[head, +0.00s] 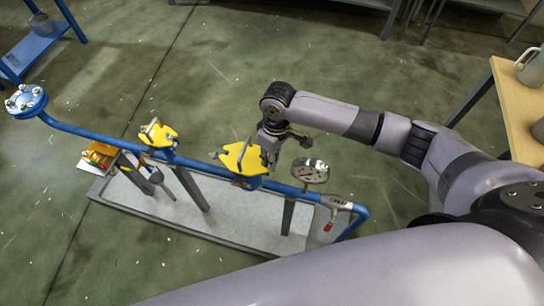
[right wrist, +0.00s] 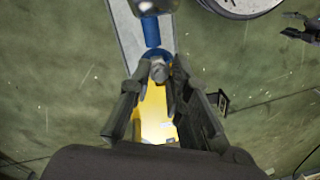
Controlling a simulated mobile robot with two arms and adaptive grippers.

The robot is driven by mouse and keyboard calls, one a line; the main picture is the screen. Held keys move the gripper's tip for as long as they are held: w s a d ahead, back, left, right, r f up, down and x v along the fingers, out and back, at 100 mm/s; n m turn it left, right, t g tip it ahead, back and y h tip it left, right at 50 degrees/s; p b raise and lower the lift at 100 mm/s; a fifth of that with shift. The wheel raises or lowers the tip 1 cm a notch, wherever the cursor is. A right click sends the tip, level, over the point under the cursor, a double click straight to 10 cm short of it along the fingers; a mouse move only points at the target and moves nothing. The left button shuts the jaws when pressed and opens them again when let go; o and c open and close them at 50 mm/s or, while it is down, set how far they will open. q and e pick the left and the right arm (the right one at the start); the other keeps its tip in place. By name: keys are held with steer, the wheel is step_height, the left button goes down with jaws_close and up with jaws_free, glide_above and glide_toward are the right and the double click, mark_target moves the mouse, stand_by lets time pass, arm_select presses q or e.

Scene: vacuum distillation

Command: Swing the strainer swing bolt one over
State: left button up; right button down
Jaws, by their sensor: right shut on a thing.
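Two yellow-topped fittings sit on the blue pipe in the head view. My right gripper (head: 270,154) is down at the right edge of the nearer yellow cover (head: 238,158). In the right wrist view the gripper (right wrist: 158,78) has its fingers on either side of a small grey bolt-like piece (right wrist: 160,72) at the end of the yellow cover (right wrist: 155,112), and is shut on it. The fingers hide part of this piece, and I cannot tell its exact tilt. A dark two-pronged shape at the right edge of the wrist view may be my left gripper (right wrist: 302,28).
A round gauge (head: 310,171) stands on the pipe just right of my gripper. The other yellow cover (head: 158,134) is further left. The blue pipe (head: 90,133) runs above a grey base plate (head: 240,225). A wooden table (head: 515,105) is at the right.

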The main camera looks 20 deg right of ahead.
steer(key=shift+w+a+r+g+h+p, duration=0.25)
steer(key=shift+a+r+h+p, duration=0.2)
steer(key=shift+p, duration=0.75)
steer(key=shift+w+a+f+g+h+p, duration=0.1)
steer(key=shift+a+g+h+p, duration=0.05)
steer(key=shift+g+h+p, duration=0.15)
steer(key=shift+w+a+f+g+h, duration=0.2)
steer(key=shift+w+a+g+h, duration=0.15)
steer(key=shift+h, duration=0.2)
steer(key=c, duration=1.7)
jaws_free()
steer(key=v, duration=1.2)
